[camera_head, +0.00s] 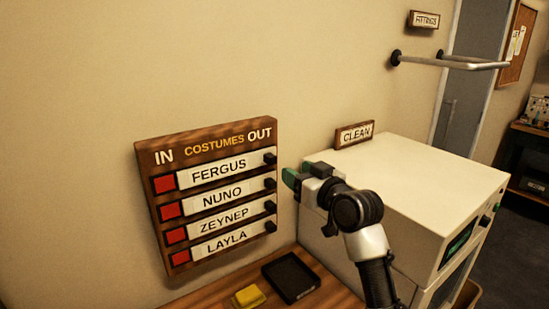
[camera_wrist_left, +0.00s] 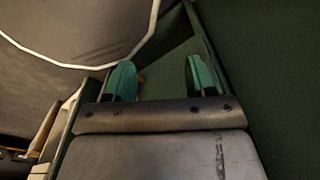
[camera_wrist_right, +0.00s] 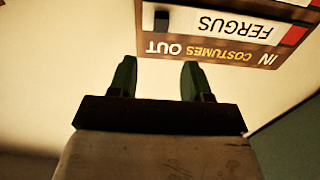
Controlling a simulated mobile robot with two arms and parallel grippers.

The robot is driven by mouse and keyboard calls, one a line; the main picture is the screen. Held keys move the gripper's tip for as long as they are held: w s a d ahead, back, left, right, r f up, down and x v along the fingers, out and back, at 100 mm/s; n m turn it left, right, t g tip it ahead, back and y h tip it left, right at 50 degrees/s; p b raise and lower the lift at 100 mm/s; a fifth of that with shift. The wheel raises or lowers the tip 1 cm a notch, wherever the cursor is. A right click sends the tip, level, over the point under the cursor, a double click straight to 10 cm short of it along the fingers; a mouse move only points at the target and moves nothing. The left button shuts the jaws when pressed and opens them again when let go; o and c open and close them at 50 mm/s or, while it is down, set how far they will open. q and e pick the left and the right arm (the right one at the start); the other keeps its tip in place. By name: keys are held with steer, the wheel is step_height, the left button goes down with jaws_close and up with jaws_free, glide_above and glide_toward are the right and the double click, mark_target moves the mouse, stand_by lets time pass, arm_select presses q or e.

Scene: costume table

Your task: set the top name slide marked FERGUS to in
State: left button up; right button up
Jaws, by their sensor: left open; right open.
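The wooden in/out board (camera_head: 205,132) hangs on the wall, with IN at its left and OUT at its right. The top name slide marked FERGUS (camera_head: 219,172) has its black knob (camera_head: 270,158) at the OUT end, and a red square shows at the IN end. My right gripper (camera_head: 291,178) is open and empty, just right of the board, apart from the knob. In the right wrist view the FERGUS slide (camera_wrist_right: 226,23) appears upside down beyond the open fingers (camera_wrist_right: 157,79). My left gripper (camera_wrist_left: 161,78) is open and empty, seen only in its wrist view.
Below FERGUS are slides NUNO (camera_head: 222,199), ZEYNEP (camera_head: 224,220) and LAYLA (camera_head: 226,242), knobs also at OUT. A white machine (camera_head: 400,185) stands right of the board. A black tray (camera_head: 291,277) and yellow block (camera_head: 247,297) lie on the wooden shelf below.

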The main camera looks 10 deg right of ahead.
mark_target(274, 158)
steer(key=p+x, duration=0.2)
steer(key=x, duration=0.6)
steer(key=shift+w+a+p, duration=0.2)
steer(key=shift+w+p, duration=0.1)
steer(key=shift+w+a+f, duration=0.1)
steer(key=shift+w+a, duration=0.1)
steer(key=shift+w, duration=0.35)
steer(key=shift+c, duration=0.3)
jaws_close()
